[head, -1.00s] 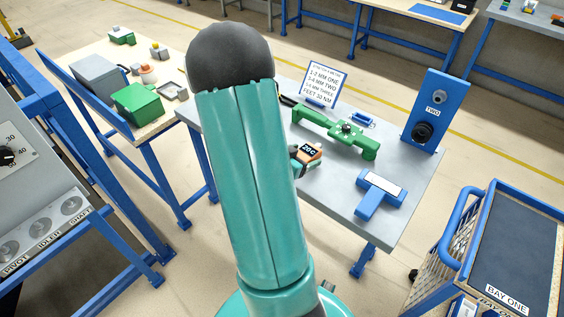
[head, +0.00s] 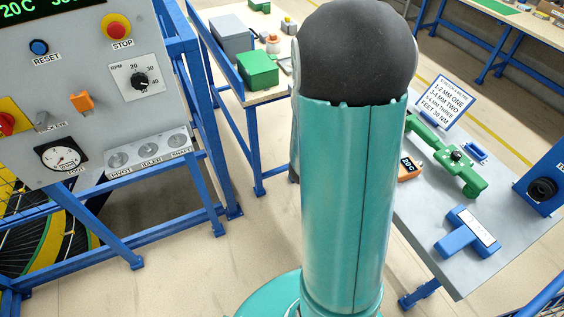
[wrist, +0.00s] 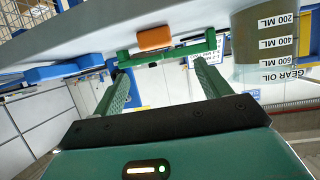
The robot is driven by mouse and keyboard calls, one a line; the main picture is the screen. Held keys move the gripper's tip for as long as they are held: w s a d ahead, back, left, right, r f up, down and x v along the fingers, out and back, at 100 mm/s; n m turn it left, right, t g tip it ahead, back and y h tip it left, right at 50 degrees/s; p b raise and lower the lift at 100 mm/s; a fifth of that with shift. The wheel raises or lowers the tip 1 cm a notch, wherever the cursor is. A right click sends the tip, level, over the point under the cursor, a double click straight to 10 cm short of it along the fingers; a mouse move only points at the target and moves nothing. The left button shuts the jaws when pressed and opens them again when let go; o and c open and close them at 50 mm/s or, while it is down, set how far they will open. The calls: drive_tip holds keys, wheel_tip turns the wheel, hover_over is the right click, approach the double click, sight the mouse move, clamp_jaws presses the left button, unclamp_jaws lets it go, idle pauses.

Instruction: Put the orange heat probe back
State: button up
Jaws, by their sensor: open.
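The orange heat probe (head: 408,167), a small block with a dark display reading about 20 C, sits on the grey table at the left end of the green tool (head: 450,155). In the wrist view an orange block (wrist: 155,38), seemingly the probe, shows just beyond the green tool (wrist: 170,55). My gripper (wrist: 160,67) is open, with its two green fingers apart and nothing seen between them. The orange block is ahead of the fingertips, apart from them. In the head view my gripper is hidden behind my arm.
A control panel (head: 60,135) with an orange piece (head: 82,102) on its face stands left. A blue tool (head: 466,233) lies near the front of the grey table (head: 430,220). A gear oil container (wrist: 268,40) is at right in the wrist view.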

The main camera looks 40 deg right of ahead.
drive_tip(key=w+a+r+n+t+y, duration=0.1)
drive_tip(key=w+a+r+n+t, duration=0.1)
drive_tip(key=w+t, duration=0.3)
drive_tip(key=w+a+r+n+t+y, duration=0.1)
drive_tip(key=w+a+r+t, duration=0.15)
drive_tip(key=w, duration=0.45)
drive_tip(key=w+a+r+n+t+y, duration=0.3)
drive_tip(key=w+a+n, duration=0.1)
drive_tip(key=a, duration=0.3)
drive_tip(key=w+a+r+n+t+y, duration=0.3)
drive_tip(key=w+a+r+y, duration=0.1)
drive_tip(key=a, duration=0.4)
drive_tip(key=s+a+r+n+g+y, duration=0.1)
drive_tip(key=s+a+r+n+y, duration=0.1)
drive_tip(key=s+a+n, duration=0.3)
drive_tip(key=a+r+n+y, duration=0.2)
drive_tip(key=a+r+y, duration=0.1)
drive_tip(key=a, duration=0.4)
drive_tip(key=s+a+r+n+g+h, duration=0.1)
drive_tip(key=s+a+n+g, duration=0.1)
drive_tip(key=s, duration=0.9)
drive_tip(key=shift+r+n+g, duration=0.3)
drive_tip(key=shift+n+g, duration=0.55)
drive_tip(key=shift+n, duration=0.05)
drive_tip(key=shift+w, duration=0.1)
